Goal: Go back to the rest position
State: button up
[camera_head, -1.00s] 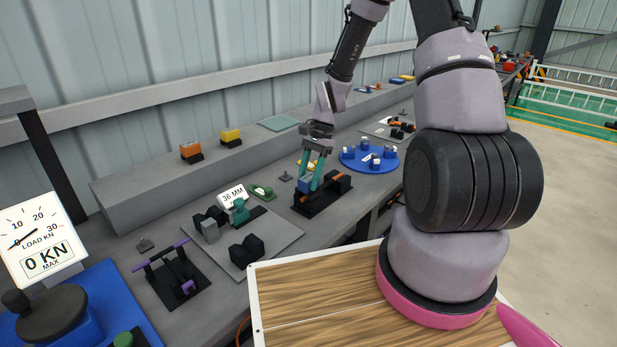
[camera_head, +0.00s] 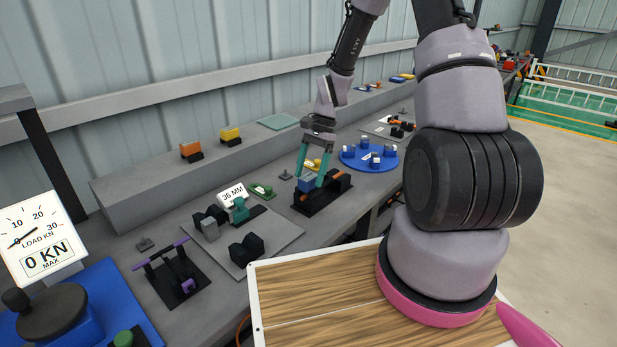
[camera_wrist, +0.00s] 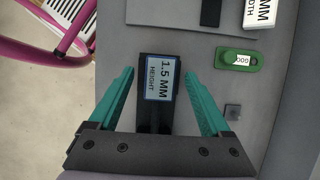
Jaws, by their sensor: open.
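Nothing is held between the fingers.
A round blue plate (camera_head: 350,160) with several white-topped pieces stands right of the fixture. A "36 MM" sign (camera_head: 232,195) and a green tag (camera_head: 262,191) are to the left. A load gauge (camera_head: 38,243) stands at far left. A raised shelf (camera_head: 140,185) runs behind.

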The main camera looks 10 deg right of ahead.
jog(key=s+d+r+n+t+h, duration=0.1)
jog(key=s+d+r+n+t, duration=0.15)
jog(key=r, duration=1.05)
jog(key=s+d+r+n+t+h, duration=0.1)
jog(key=s+d+r+t, duration=0.15)
jog(key=r, duration=1.05)
jog(key=s+r+n+t, duration=0.3)
jog(key=s+r, duration=0.6)
jog(key=s, duration=0.3)
jog(key=shift+s+d+r+t, duration=0.25)
jog(key=shift+r+t, duration=0.15)
jog(key=shift+t, duration=0.5)
jog(key=shift+n, duration=0.25)
